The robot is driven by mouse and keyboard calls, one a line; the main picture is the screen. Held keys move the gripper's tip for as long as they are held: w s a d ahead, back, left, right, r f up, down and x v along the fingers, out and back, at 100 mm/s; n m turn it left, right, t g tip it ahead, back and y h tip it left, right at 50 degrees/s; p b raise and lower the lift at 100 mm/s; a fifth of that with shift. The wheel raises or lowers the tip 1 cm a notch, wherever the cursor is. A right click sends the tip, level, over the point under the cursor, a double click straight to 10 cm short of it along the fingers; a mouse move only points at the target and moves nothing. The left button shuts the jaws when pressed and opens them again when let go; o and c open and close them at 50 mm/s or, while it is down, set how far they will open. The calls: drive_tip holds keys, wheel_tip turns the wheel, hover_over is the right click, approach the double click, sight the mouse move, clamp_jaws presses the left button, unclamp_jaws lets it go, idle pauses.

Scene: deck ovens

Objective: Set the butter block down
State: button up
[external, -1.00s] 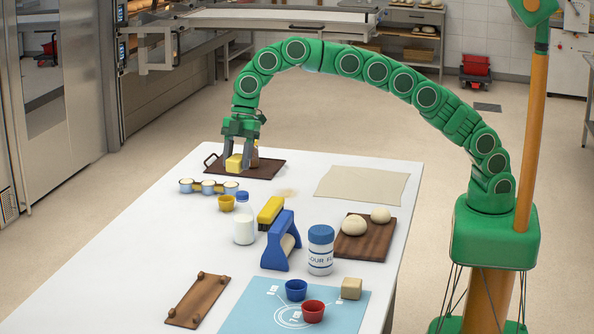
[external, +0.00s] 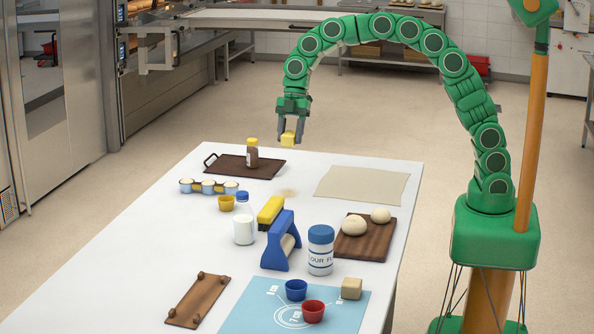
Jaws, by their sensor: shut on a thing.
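The butter block (external: 288,139) is a small yellow block. My gripper (external: 291,132) is shut on it and holds it up in the air, above the far part of the white table (external: 309,163). The block is apart from everything below it. It appears to the right of the dark brown tray (external: 228,170) in the picture. A small brown bottle with a yellow cap (external: 252,153) stands on that tray.
A beige sheet (external: 362,186) lies at the far right. Nearer are a dough board (external: 378,243), flour tub (external: 321,252), blue-handled tool (external: 281,247), yellow brush (external: 270,211), milk bottle (external: 243,225), yellow cup (external: 226,203), a cup holder (external: 208,188) and a blue mat (external: 345,312).

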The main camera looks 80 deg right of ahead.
drive_tip(key=s+d, duration=0.4)
drive_tip(key=s, duration=0.1)
hover_over(262, 198)
drive_tip(key=s+d, duration=0.1)
drive_tip(key=s, duration=0.1)
drive_tip(key=shift+n, duration=0.3)
drive_tip(key=f, duration=1.4)
drive_tip(key=shift+w+d, duration=0.2)
drive_tip(key=shift+w, duration=0.05)
drive_tip(key=shift+w+a+f, duration=0.15)
drive_tip(key=shift+w+f, duration=0.5)
drive_tip(key=shift+f, duration=1.65)
drive_tip(key=o, duration=1.1)
drive_tip(key=shift+f, duration=0.1)
